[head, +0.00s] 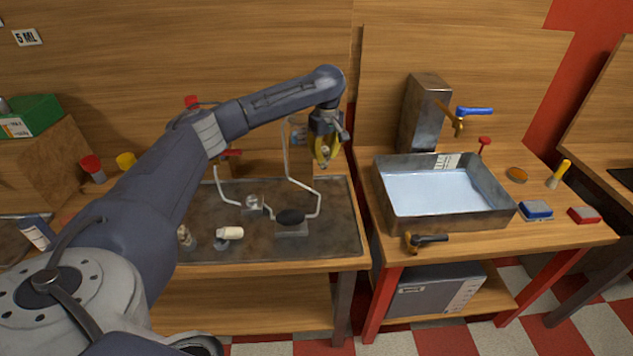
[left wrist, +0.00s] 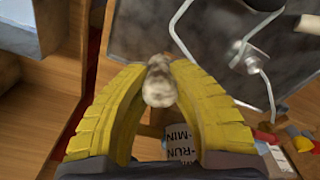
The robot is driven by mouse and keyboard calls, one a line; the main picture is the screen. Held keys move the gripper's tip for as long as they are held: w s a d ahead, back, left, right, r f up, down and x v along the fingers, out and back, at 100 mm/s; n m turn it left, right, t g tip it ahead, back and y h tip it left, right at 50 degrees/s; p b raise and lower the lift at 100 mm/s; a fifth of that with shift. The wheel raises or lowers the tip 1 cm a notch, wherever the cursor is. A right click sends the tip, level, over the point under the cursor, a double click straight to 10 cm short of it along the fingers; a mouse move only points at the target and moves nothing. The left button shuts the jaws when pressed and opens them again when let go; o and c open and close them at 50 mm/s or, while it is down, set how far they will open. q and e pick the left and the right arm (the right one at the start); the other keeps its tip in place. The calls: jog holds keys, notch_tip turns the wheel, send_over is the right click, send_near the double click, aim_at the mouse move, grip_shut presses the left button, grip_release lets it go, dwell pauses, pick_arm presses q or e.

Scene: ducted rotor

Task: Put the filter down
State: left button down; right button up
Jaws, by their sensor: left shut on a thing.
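My left gripper (head: 326,152) is in the air above the back right part of the dark tray (head: 340,236), beside the bent metal tubing. In the left wrist view its yellow fingers (left wrist: 160,82) are shut on a small whitish, mottled piece, which I take to be the filter (left wrist: 159,88). The filter sits between the fingertips, clear of any surface that I can see. In the head view the fingers hide most of it. My right gripper is not in view.
Bent metal tubing (head: 287,160) rises from the tray. A white bottle (head: 230,233) and a dark-topped block (head: 291,221) stand on it. A metal basin of water (head: 445,190) is to the right, with a black-handled tool (head: 428,239) in front. The tray's front right is bare.

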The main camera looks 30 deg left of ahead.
pick_arm(q)
notch_tip(320, 180, down, 13)
jog(key=shift+r, duration=0.1)
dwell(0.6)
jog(key=shift+f, duration=0.2)
jog(key=c, duration=1.3)
grip_release()
jog(key=shift+o, duration=0.2)
jog(key=shift+r, duration=0.1)
jog(key=r, duration=1.2)
jog(key=shift+s+d, duration=0.2)
jog(key=shift+d, duration=0.15)
